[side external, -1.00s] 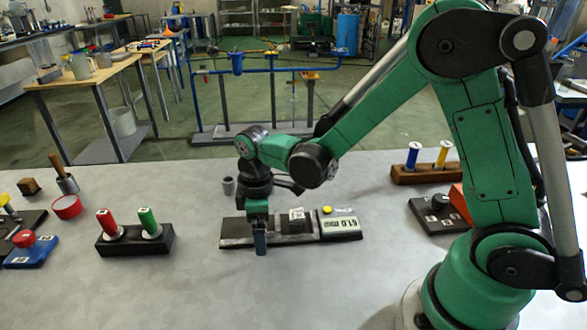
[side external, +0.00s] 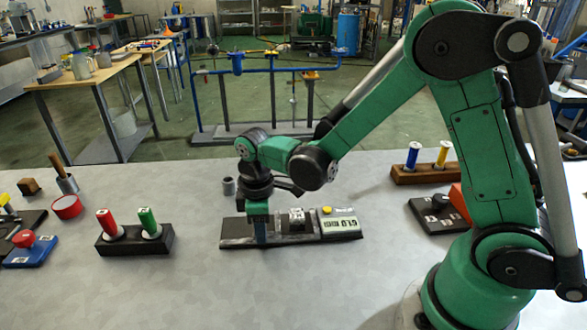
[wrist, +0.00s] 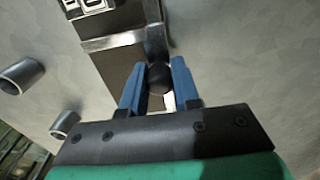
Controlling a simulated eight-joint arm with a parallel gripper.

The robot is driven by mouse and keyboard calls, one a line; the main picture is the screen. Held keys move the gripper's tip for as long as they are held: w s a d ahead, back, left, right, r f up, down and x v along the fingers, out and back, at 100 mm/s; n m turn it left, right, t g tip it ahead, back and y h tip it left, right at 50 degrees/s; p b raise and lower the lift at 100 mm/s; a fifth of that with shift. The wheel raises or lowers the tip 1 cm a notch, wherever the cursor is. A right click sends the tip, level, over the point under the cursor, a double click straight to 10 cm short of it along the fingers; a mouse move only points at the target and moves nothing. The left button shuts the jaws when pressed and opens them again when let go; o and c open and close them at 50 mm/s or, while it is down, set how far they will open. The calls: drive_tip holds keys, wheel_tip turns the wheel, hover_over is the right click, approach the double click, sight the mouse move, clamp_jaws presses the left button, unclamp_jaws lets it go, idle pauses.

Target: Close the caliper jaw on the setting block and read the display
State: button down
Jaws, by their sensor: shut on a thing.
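The caliper (side external: 236,232) is a long dark device lying on the grey table, with a pale display (side external: 340,225) and a yellow button at its right end. The display's characters are too small and slanted to read surely. The setting block (side external: 297,218), dark with a pale label, sits on the caliper's middle; its labelled top seems to show at the wrist view's upper edge (wrist: 90,5). My gripper (side external: 261,241) is at the caliper's left part. In the wrist view its blue fingers (wrist: 157,80) are shut on a dark round knob (wrist: 158,77), beside a metal jaw bar (wrist: 112,41).
A brown rack (side external: 424,175) stands at the right. The front table is clear.

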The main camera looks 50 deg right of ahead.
sight(278, 235)
drive_tip(key=shift+s+d, duration=0.15)
drive_tip(key=shift+d, duration=0.05)
idle(0.4)
drive_tip(key=shift+s+d, duration=0.9)
drive_tip(key=shift+d, duration=0.1)
idle(1.3)
drive_tip(key=c, duration=0.6)
unclamp_jaws()
drive_tip(key=shift+c, duration=0.2)
drive_tip(key=shift+a, duration=0.1)
drive_tip(key=shift+r, duration=3.5)
